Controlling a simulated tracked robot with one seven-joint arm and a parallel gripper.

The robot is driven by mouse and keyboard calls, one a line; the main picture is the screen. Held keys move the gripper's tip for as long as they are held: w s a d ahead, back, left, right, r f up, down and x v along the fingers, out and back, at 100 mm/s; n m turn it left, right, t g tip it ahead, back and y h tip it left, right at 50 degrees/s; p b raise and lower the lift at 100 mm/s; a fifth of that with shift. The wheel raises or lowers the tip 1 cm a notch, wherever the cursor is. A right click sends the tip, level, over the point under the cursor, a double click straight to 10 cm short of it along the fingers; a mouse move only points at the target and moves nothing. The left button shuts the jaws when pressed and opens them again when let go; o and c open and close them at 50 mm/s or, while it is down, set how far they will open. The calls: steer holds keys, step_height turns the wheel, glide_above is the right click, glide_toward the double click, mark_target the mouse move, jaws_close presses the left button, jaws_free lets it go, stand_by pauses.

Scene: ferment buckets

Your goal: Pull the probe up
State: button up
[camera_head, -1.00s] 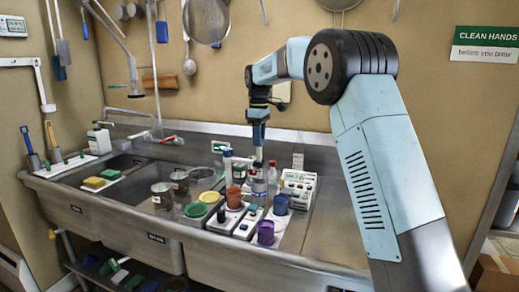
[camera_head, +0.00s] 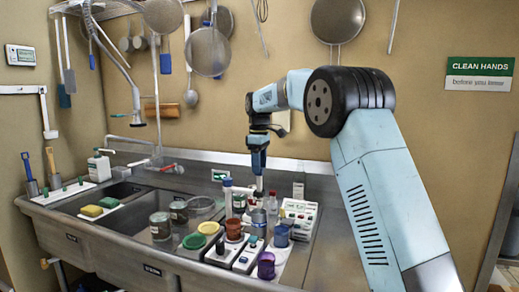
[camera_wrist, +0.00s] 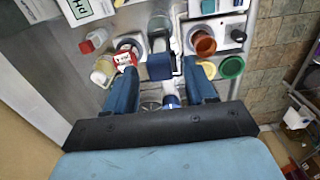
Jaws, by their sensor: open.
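My gripper (camera_head: 259,168) points down above the metal cup (camera_head: 258,217) among the items on the sink's drainboard. In the wrist view my two blue fingers (camera_wrist: 161,88) are spread apart. A dark blue block (camera_wrist: 160,67) shows between them, above a grey cylinder (camera_wrist: 159,27). The block may be the top of the probe, but I cannot tell whether the fingers touch it. In the head view a short pale piece (camera_head: 259,185) shows between the fingertips and the metal cup. I cannot tell where the probe's lower end sits.
An orange cup (camera_head: 233,230), a blue cup (camera_head: 281,235) and a purple cup (camera_head: 266,265) stand close by. A red-capped bottle (camera_head: 272,203) and a white control box (camera_head: 300,215) are to the right. Jars (camera_head: 160,226) and a green lid (camera_head: 194,241) are left. Sieves hang behind.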

step_height(320, 180, up, 13)
stand_by(0.4)
steer(key=shift+c, duration=0.3)
stand_by(1.0)
